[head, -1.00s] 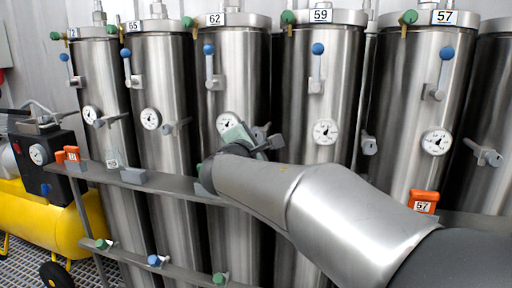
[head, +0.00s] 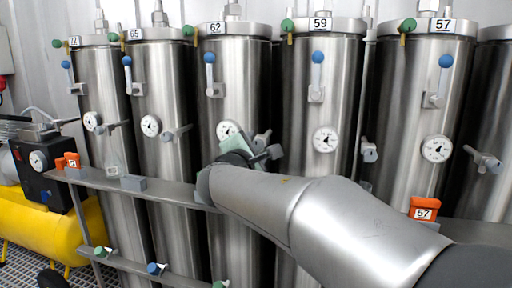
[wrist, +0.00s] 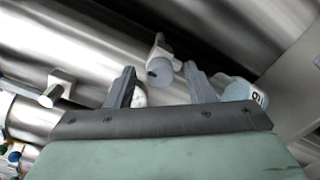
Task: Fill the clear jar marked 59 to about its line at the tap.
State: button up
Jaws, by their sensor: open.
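My gripper (head: 262,146) is in front of the vessel marked 62 (head: 233,85), beside its gauge and side tap. In the wrist view my gripper (wrist: 161,82) is open, its two dark fingers apart with a round grey tap end (wrist: 160,70) showing between and beyond them.
A grey rail shelf (head: 165,190) runs along the vessels, with a grey block (head: 133,183) on it. A yellow compressor (head: 60,232) stands at lower left. My arm hides the middle shelf.

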jog(key=p+v, duration=0.2)
jog(key=v, duration=1.4)
jog(key=shift+s+a, duration=0.1)
jog(key=shift+s, duration=0.05)
jog(key=s+d+f+m+g+h+p, duration=0.1)
jog(key=s+d+m+g+h+p, duration=0.1)
jog(key=d+m+g+p, duration=0.5)
jog(key=s+d+f+m+g+h+p, duration=0.1)
jog(key=s+d+m+g+p, duration=0.2)
jog(key=d+p, duration=0.75)
jog(key=s+d+m+g+y+p, duration=0.2)
jog(key=s+m+g+y+p, duration=0.1)
jog(key=s+m+p, duration=0.2)
jog(key=s+d+r+m+g+y+p, duration=0.1)
jog(key=s+d+m+g+y+p, duration=0.1)
jog(key=s+m+g+y+p, duration=0.2)
jog(key=s+m+p, duration=0.2)
jog(key=s+p, duration=0.1)
jog(key=s, duration=0.1)
jog(key=shift+s, duration=0.3)
